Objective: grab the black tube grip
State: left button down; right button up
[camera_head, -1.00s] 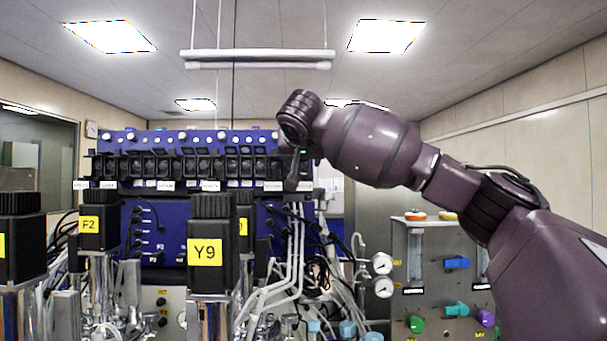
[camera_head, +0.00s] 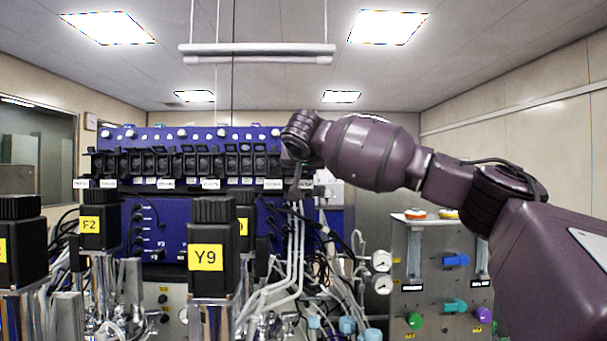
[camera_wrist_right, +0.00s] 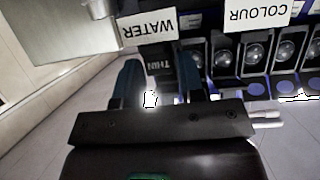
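A dark block marked THIN (camera_wrist_right: 158,66), which may be the black tube grip, hangs under the WATER label in the right wrist view. My right gripper (camera_wrist_right: 160,92) has its two dark fingers apart, one on each side of this block in the picture. I cannot tell whether they touch it. A bright white spot, perhaps a tube end, shows between the fingers. In the head view my right gripper (camera_head: 297,178) points down at the right end of the row of black units (camera_head: 200,162). The grip itself cannot be made out there. My left gripper is out of view.
The COLOUR label (camera_wrist_right: 264,27) and its black units are beside the right finger in the wrist view. Pale tubes (camera_head: 298,245) hang below the gripper. A black motor marked Y9 (camera_head: 211,240) stands in front. A grey valve panel (camera_head: 425,260) is at the right.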

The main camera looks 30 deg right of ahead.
jog(key=c, duration=0.5)
jog(key=shift+r, duration=0.1)
jog(key=shift+c, duration=0.2)
